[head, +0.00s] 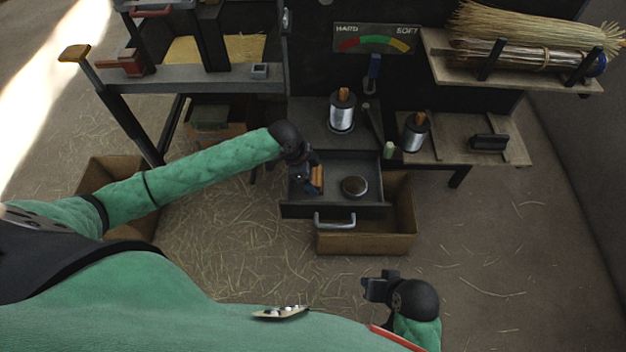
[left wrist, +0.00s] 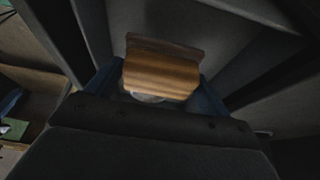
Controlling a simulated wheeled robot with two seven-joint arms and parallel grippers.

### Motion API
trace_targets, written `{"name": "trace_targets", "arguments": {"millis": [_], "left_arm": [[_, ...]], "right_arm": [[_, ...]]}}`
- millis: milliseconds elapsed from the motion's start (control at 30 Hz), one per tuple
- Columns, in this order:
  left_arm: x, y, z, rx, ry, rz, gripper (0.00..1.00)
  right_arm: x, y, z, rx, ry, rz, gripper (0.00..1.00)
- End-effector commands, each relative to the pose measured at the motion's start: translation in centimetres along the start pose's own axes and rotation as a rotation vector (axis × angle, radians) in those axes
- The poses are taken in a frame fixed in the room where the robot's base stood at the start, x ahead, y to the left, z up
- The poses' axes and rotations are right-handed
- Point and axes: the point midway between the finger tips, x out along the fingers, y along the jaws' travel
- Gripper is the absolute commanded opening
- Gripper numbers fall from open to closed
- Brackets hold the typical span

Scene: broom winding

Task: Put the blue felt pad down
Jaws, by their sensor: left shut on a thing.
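My left gripper (head: 308,181) is inside the open grey drawer (head: 333,210), low over its floor at the left side. It is shut on the blue felt pad, which has an orange-brown wooden grip (head: 317,179). In the left wrist view the wooden grip (left wrist: 162,72) is between the fingers, with dark blue (left wrist: 212,96) showing beside it. The pad's underside is hidden, so I cannot tell whether it touches the drawer floor. My right gripper (head: 372,289) is away from the drawer at the lower right; its jaw opening is unclear.
A round brown-topped puck (head: 354,186) lies in the drawer to the right of my left gripper. Two metal spools (head: 342,118) stand above and behind. A cardboard box (head: 400,225) is under the drawer. A HARD–SOFT gauge (head: 374,40) is on the back panel.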

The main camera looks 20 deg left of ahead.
Motion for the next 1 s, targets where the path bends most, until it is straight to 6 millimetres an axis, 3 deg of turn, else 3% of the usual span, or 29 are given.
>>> {"name": "trace_targets", "arguments": {"millis": [267,633,667,733,1000], "left_arm": [[2.9,0.0,1.3,-0.001,-0.002,0.000,0.63],[3.3,0.0,1.4,0.000,-0.001,0.000,0.63],[3.3,0.0,1.4,0.000,-0.001,0.000,0.83],[3.3,0.0,1.4,0.000,-0.001,0.000,0.97],[3.2,0.0,1.4,0.000,-0.001,0.000,1.00]], "right_arm": [[-0.5,0.3,0.1,0.002,-0.013,0.009,0.36],[-0.5,0.4,0.1,0.002,-0.014,0.010,0.36],[-0.5,0.4,0.1,0.002,-0.014,0.010,0.36],[-0.5,0.4,0.1,0.002,-0.014,0.010,0.36],[-0.5,0.3,0.1,0.002,-0.013,0.008,0.36]]}}
